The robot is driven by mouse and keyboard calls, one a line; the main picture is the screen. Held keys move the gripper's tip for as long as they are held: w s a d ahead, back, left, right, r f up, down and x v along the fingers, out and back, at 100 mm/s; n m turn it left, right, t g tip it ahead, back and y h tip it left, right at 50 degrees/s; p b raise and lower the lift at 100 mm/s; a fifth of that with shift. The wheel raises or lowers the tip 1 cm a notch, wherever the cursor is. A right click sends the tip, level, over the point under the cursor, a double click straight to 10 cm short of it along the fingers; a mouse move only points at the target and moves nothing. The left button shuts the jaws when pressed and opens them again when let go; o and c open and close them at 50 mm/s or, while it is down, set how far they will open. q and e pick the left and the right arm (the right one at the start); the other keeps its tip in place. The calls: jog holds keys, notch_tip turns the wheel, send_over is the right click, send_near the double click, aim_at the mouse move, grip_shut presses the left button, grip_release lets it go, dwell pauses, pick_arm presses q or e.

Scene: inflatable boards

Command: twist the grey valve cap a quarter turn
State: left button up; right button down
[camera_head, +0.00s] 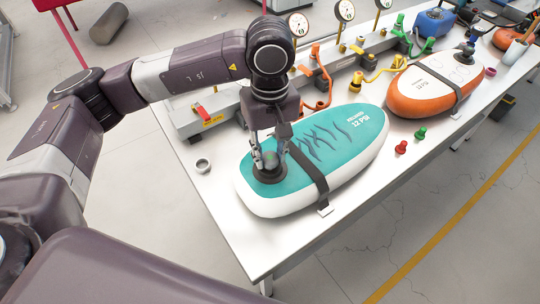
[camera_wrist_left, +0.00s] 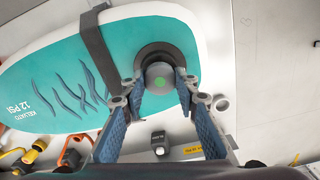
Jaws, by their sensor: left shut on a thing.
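The board lies on the white table, held under a dark strap (camera_head: 314,173). My left gripper (camera_head: 270,160) reaches down from above at the board's near left end. Its two fingers are shut on the cap, one on either side, as the left wrist view shows (camera_wrist_left: 161,82). In the head view the fingers hide most of the cap. My right gripper is not in view.
A small grey ring-shaped cup (camera_head: 203,165) stands left of the board. Red (camera_head: 402,147) and green (camera_head: 420,134) caps stand to its right. An orange and white board (camera_head: 408,91) lies farther back. Hoses, fittings and gauges (camera_head: 298,24) line the table's rear side. The near right table edge (camera_head: 345,230) is bare.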

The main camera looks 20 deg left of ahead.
aim_at(270, 157)
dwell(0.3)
pick_arm(q)
jog(key=o, duration=1.2)
jog(key=shift+c, duration=0.2)
jog(key=shift+r, duration=0.1)
notch_tip(270, 157, up, 12)
